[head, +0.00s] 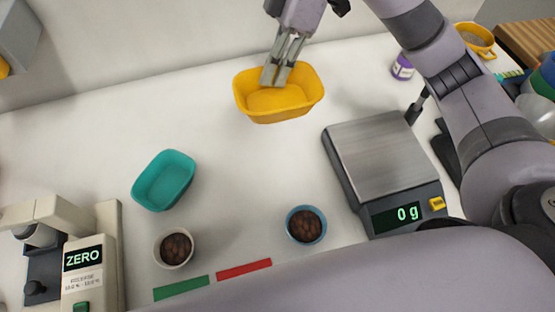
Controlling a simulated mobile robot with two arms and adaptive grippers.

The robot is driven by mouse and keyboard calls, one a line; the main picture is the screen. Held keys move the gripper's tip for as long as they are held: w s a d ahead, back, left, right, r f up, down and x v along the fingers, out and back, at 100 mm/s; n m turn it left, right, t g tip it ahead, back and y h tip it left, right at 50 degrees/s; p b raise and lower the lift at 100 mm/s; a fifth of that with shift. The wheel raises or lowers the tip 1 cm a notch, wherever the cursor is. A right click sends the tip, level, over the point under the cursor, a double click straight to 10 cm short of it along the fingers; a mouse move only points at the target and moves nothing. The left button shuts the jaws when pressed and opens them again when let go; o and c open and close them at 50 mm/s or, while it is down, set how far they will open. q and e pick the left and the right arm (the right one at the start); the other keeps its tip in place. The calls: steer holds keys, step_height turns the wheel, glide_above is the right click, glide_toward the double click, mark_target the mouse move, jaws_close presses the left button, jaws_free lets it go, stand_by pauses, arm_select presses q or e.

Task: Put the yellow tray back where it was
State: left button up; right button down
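The yellow tray (303,105) is at the upper middle of the head view, towards the back of the white worktop. My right gripper (276,81) reaches down to it from above, with its fingertips overlapping the tray's far wall and inside. A strip of yellow shows between the two fingers. I cannot tell whether they grip the wall or only hang over the tray, nor whether the tray is lifted. My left gripper is out of view.
A scale (378,158) reading 0 g stands right of the tray. A teal tray (163,180) lies to the left. A white bowl (160,260) and a blue bowl (290,232) hold brown pieces. A device marked ZERO (85,285) stands at lower left.

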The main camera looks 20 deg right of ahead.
mark_target(271, 149)
step_height(271, 149, down, 20)
steer(key=shift+r+p, duration=0.1)
steer(key=shift+p, duration=0.5)
steer(key=c, duration=1.8)
jaws_free()
steer(key=b+v, duration=0.1)
steer(key=v, duration=1.1)
steer(key=shift+b, duration=0.3)
